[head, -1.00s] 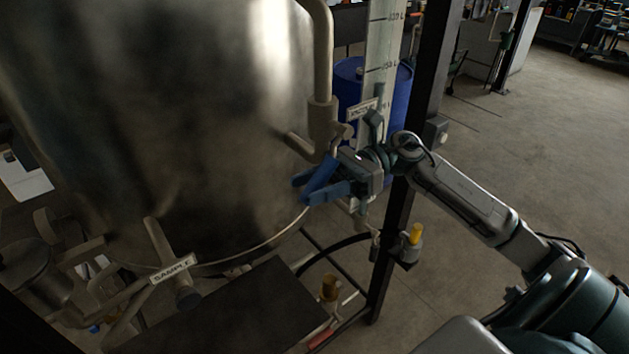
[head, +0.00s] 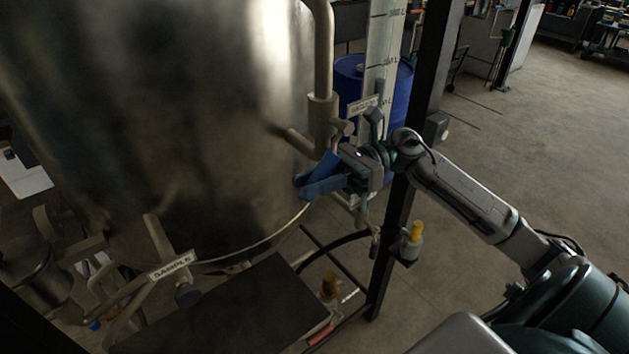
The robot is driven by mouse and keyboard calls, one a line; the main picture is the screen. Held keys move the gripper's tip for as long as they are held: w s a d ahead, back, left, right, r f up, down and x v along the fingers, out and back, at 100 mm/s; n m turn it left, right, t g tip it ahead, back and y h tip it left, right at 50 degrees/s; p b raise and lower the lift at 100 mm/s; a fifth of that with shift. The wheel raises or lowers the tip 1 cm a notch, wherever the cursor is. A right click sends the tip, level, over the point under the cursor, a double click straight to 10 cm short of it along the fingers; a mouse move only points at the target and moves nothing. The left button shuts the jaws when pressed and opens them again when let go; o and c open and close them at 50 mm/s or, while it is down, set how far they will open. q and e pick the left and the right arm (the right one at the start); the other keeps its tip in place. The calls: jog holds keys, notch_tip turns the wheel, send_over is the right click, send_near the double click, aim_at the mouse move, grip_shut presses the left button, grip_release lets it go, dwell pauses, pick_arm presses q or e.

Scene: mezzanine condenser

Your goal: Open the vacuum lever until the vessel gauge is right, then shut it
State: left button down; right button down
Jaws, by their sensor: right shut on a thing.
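A large steel vessel (head: 180,110) fills the left of the view. My right gripper (head: 312,183) is at its right side, below a pipe elbow, with its blue fingers shut on what appears to be the vacuum lever. The lever is mostly hidden by the fingers, so its angle cannot be read. A small label plate (head: 363,104) sits just above the gripper; its text is too small to read. A pale upright gauge (head: 383,45) with litre marks stands behind the gripper; I cannot make out its level. My left gripper is not in view.
A beige pipe (head: 323,60) comes down beside the gripper. A black post (head: 421,110) stands behind my right arm, with a yellow-topped fitting (head: 414,240). A blue drum (head: 350,78) is behind the gauge. Floor at right is clear.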

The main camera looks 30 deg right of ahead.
jog(key=shift+s+a+y+b, duration=0.1)
jog(key=shift+a+y+b, duration=0.25)
jog(key=shift+b, duration=0.45)
jog(key=a+r+y+b, duration=0.1)
jog(key=y+b, duration=0.1)
jog(key=b, duration=0.3)
jog(key=shift+a+r+y, duration=0.1)
jog(key=shift+r+y, duration=0.1)
jog(key=shift+y, duration=0.15)
jog(key=r+y+b, duration=0.1)
jog(key=b, duration=0.1)
jog(key=a+r+m+t+y+b, duration=0.1)
jog(key=r+y+b, duration=0.1)
jog(key=b, duration=0.1)
jog(key=shift+s, duration=0.1)
jog(key=shift+a+r+m+t+y+b, duration=0.1)
jog(key=shift+r+m+t+y+b, duration=0.45)
jog(key=shift+r+y+b, duration=0.8)
jog(key=shift+r, duration=0.15)
